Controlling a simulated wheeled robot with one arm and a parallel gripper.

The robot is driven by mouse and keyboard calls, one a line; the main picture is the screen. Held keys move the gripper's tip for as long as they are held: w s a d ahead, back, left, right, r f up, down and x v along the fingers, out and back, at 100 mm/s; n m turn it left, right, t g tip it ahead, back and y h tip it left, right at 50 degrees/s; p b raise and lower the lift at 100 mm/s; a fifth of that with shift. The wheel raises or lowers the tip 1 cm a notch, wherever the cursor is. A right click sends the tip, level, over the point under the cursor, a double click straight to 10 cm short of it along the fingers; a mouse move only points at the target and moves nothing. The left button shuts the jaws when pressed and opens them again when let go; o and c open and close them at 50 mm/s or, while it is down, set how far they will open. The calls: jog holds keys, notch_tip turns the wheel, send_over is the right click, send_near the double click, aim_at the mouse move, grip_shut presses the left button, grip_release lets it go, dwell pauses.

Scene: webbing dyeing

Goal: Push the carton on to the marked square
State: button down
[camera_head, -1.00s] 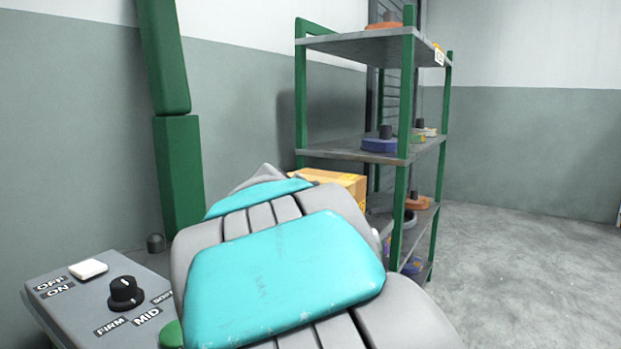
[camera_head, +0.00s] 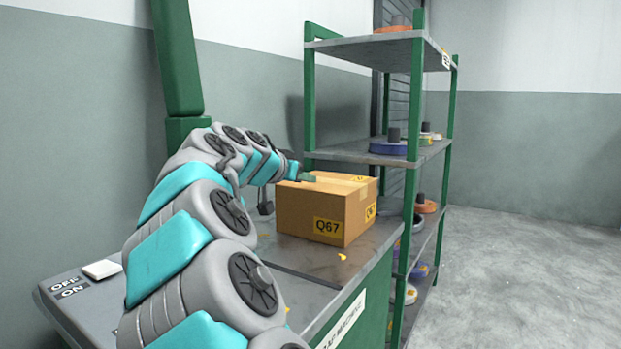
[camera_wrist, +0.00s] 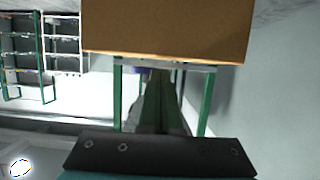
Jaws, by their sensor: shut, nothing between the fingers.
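The brown carton (camera_head: 308,212), labelled Q67, stands upright on the grey machine top (camera_head: 368,245) in the head view. Its cardboard side (camera_wrist: 165,30) fills the upper middle of the wrist view. My gripper (camera_head: 304,178) is shut and empty at the carton's far left upper edge; whether it touches is unclear. A dark bar of my gripper crosses the bottom of the wrist view. Small yellow marks (camera_head: 342,257) lie on the top in front of the carton and near my arm. No full square outline shows; my arm covers part of that surface.
A green-framed shelf (camera_head: 365,152) with several coloured rolls stands right of the machine. A green post (camera_head: 180,60) rises at the left, before the wall. A white switch (camera_head: 102,269) sits at the front left. The floor at the right is clear.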

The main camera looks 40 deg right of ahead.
aim_at(333, 180)
jog(key=w+d, duration=0.1)
jog(key=d, duration=0.2)
jog(key=w+d, duration=0.1)
jog(key=d, duration=0.2)
jog(key=w+d, duration=0.1)
jog(key=d, duration=0.2)
jog(key=shift+w+d+p, duration=0.25)
jog(key=shift+w+p, duration=0.1)
jog(key=shift+p, duration=0.05)
jog(key=shift+f+b, duration=0.6)
jog(key=shift+f, duration=0.3)
jog(key=shift+f, duration=0.1)
jog(key=shift+a, duration=0.15)
